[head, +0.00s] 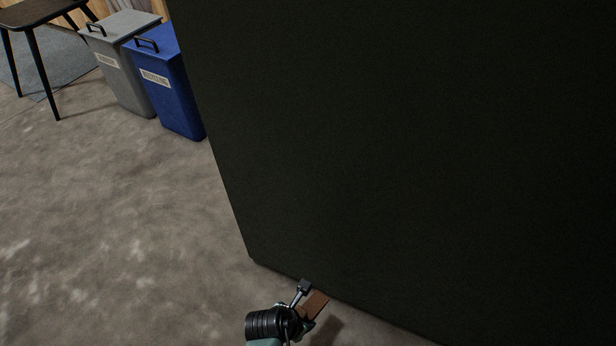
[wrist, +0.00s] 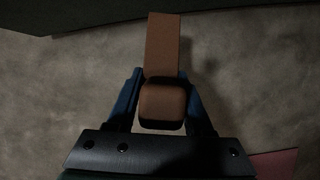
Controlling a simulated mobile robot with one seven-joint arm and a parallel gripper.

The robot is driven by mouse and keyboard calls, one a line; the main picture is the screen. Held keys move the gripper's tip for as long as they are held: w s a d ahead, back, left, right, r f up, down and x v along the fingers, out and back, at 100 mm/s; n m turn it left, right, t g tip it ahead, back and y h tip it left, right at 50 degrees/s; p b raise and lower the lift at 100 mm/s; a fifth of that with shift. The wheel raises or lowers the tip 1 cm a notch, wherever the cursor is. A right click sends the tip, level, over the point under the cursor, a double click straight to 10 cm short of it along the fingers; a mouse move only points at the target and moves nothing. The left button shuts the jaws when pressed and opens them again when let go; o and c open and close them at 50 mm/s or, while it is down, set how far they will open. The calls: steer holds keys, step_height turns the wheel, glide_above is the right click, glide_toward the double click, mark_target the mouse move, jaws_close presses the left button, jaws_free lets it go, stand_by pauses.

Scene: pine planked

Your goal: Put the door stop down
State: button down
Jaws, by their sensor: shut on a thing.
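The door stop (wrist: 162,48) is a brown wedge-like piece with a thicker rounded near end. In the wrist view it lies between the two fingers of my gripper (wrist: 162,106), which is shut on its thicker end. Its thin end points away toward a dark panel. In the head view my gripper (head: 305,310) is at the bottom, low near the floor, with the brown door stop (head: 316,303) beside the panel's lower edge. I cannot tell whether the door stop touches the floor.
A large dark panel (head: 400,150) fills the right of the head view. A blue bin (head: 168,95) and a grey bin (head: 125,70) stand at the upper left, near a dark stool (head: 45,15). The concrete floor (head: 110,230) on the left is clear. A reddish patch (wrist: 275,163) shows in the wrist view.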

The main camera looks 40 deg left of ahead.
steer(key=f+n+b, duration=0.1)
steer(key=a+f+n, duration=0.1)
steer(key=f+y+b, duration=0.1)
steer(key=f, duration=0.1)
steer(key=shift+a+n+b, duration=0.35)
steer(key=shift+n, duration=0.05)
step_height(320, 180, down, 9)
steer(key=b, duration=0.8)
steer(key=shift+f, duration=0.2)
steer(key=shift+f, duration=0.15)
steer(key=shift+c, duration=1.4)
jaws_free()
steer(key=p+v, duration=0.9)
steer(key=v, duration=0.3)
steer(key=shift+r+p, duration=0.25)
steer(key=shift+p, duration=0.05)
